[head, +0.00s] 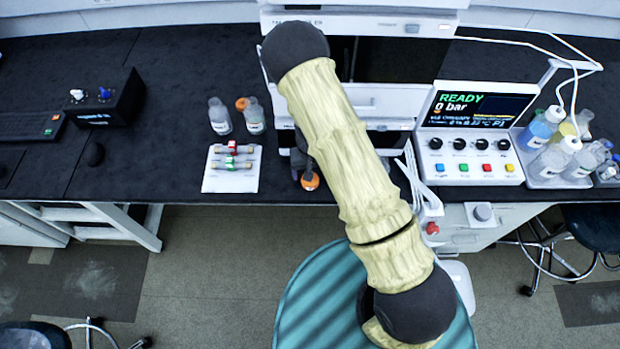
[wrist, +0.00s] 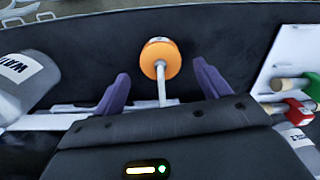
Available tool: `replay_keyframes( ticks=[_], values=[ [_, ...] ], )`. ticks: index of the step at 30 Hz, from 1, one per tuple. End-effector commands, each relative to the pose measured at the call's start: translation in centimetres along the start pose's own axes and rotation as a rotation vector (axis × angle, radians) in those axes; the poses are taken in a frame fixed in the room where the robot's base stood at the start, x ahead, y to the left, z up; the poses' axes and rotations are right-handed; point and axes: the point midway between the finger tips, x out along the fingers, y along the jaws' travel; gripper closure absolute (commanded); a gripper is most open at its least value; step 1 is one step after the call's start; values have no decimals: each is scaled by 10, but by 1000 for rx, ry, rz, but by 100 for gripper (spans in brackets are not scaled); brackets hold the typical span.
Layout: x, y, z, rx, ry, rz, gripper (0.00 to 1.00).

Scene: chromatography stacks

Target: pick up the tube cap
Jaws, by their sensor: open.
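The tube cap (wrist: 160,57) is an orange disc with a pale stem or tube running from it toward my gripper in the wrist view. In the head view the orange cap (head: 310,181) shows at the front edge of the dark bench, just below my arm's far end. My gripper (wrist: 161,76) is open, with one purple finger on each side of the cap and stem. The fingers appear apart from the cap, and nothing is held. In the head view my gripper is mostly hidden by my arm.
A white tray (head: 215,183) with red and green fittings lies left of the cap. Bottles (head: 220,118) stand behind the tray, with another orange cap (head: 242,103) by them. A control panel (head: 470,170) is at right.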

Motion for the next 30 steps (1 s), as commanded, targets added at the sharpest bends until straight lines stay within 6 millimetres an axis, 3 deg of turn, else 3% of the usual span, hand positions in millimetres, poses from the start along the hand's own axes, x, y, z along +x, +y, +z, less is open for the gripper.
replay_keyframes(
  ticks=[7, 23, 24, 30],
  values=[
    [28, -2, 2, 0, -1, 0, 25],
    [30, -2, 2, 0, 0, 0, 25],
    [30, -2, 2, 0, 0, 0, 27],
    [30, -2, 2, 0, 0, 0, 66]
  ],
)
